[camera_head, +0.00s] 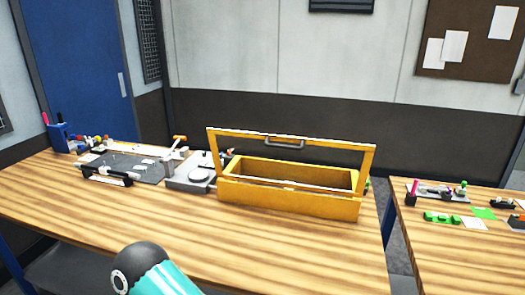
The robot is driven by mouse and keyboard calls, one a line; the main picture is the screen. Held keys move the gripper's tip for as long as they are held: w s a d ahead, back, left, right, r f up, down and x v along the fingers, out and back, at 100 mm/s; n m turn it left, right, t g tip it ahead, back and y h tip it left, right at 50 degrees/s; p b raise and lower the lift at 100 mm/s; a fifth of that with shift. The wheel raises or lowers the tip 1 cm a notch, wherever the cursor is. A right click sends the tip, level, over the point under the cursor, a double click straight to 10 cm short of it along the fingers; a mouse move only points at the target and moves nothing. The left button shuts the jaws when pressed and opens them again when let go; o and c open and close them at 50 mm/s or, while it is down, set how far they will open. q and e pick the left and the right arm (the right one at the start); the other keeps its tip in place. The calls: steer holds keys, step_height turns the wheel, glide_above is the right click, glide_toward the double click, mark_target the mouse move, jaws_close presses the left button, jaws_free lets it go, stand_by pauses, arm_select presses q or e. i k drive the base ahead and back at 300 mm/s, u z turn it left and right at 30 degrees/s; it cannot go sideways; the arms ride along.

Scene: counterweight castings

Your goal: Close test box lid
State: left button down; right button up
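The yellow test box (290,202) stands on the wooden table, toward its right end. Its lid (367,165) is open and raised, a yellow frame with a see-through middle. A grey handle (285,142) sits on the lid's top bar. The box's inside shows through the frame and looks empty. The lid's side bars run down to the box's near edge. A rounded black and teal part of my arm shows at the bottom edge, apart from the box. Neither gripper is in view.
Left of the box are a grey device (190,178), a dark mat (135,167) with small parts, and a blue holder (65,138). The table front (200,230) is clear. A second table (440,250) with small items stands at right, across a gap.

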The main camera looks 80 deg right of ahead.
mark_target(369, 150)
steer(key=u, duration=0.15)
steer(key=i, duration=0.2)
steer(key=z, duration=3.1)
